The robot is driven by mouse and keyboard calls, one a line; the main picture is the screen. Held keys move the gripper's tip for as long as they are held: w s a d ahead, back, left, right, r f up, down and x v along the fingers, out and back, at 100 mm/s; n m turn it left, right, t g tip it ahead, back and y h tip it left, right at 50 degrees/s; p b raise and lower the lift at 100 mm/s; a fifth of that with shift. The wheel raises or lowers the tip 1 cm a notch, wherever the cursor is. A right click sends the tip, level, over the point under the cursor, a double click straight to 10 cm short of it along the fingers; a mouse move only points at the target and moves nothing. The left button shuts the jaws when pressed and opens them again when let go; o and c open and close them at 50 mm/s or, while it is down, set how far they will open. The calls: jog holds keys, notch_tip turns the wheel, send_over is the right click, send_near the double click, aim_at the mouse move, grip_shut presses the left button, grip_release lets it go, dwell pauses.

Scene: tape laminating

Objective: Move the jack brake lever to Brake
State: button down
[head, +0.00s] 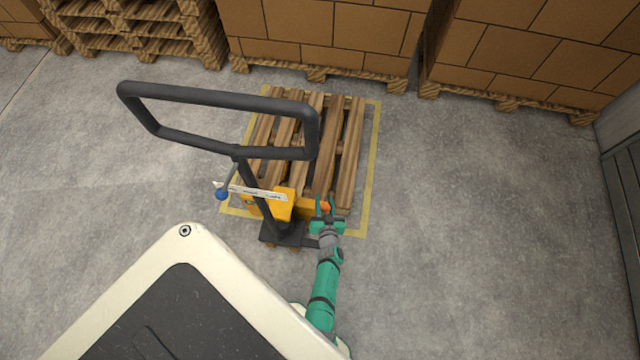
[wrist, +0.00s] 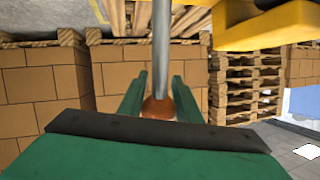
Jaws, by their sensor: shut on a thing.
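The pallet jack has a black loop handle (head: 217,142) and a yellow body (head: 285,204). A lever with an orange knob (head: 325,207) is at the right side of the body. My gripper (head: 325,201) is shut on this knob. In the wrist view, the orange knob (wrist: 158,108) sits between my green fingers, and its grey rod (wrist: 161,50) runs up from it beside the yellow body (wrist: 265,25). A second lever with a blue knob (head: 222,195) is on the left. A white label strip (head: 258,193) crosses the body; its text is too small to read.
A wooden pallet (head: 347,150) lies behind the jack inside a yellow floor outline (head: 370,165). Stacked boxes (head: 330,30) on pallets line the back. Empty pallets (head: 140,30) are stacked at the back left. The floor on the right (head: 480,220) is clear.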

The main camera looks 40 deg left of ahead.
jog(key=shift+s+d+f, duration=0.1)
jog(key=shift+d+f, duration=0.3)
jog(key=shift+f, duration=0.1)
jog(key=c, duration=1.5)
grip_release()
jog(key=shift+o, duration=1)
jog(key=shift+a+r, duration=0.2)
jog(key=v, duration=1)
jog(key=shift+s+d, duration=0.2)
jog(key=shift+d, duration=0.1)
jog(key=shift+r, duration=0.15)
